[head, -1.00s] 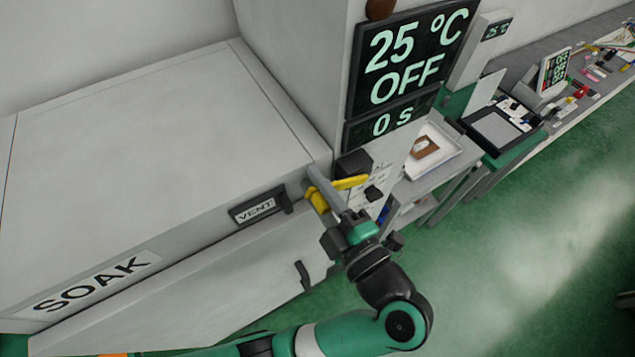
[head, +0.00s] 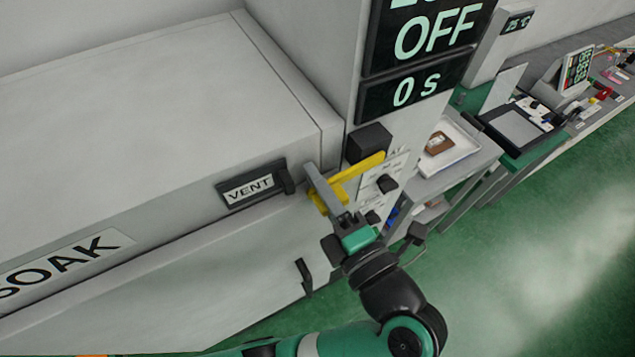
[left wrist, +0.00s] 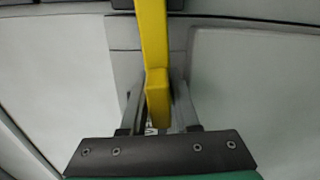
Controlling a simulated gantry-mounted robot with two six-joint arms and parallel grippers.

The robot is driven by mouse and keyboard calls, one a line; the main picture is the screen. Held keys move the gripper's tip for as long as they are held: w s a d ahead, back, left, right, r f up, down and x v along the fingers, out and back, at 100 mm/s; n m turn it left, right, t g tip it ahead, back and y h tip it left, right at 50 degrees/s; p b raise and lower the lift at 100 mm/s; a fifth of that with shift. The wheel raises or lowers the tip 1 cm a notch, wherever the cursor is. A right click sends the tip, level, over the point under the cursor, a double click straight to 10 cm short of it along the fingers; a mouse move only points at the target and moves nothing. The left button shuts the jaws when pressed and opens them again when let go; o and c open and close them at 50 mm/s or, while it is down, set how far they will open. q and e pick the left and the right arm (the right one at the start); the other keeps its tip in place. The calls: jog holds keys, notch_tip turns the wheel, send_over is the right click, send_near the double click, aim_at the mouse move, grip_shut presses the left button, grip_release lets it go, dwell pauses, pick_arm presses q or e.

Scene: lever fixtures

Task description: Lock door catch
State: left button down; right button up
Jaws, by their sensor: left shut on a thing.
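The door catch has a yellow lever (head: 352,176) at the front right corner of the grey oven, by the door edge. In the head view the lever slants up to the right, next to a black block. My left gripper (head: 322,186) is at the lever's lower left part, with its grey fingers around it. In the left wrist view the yellow lever (left wrist: 155,60) runs down between the two fingers of the left gripper (left wrist: 158,100), which is shut on it. The right gripper is not in view.
A black VENT slider (head: 252,187) sits left of the lever. A dark display (head: 415,85) reading OFF and 0 s is above. A panel with black knobs (head: 387,184) is close on the right. A side table with a white tray (head: 450,145) stands beyond.

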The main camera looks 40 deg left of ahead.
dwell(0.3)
pick_arm(q)
jog(key=c, duration=0.8)
grip_release()
jog(key=shift+o, duration=0.2)
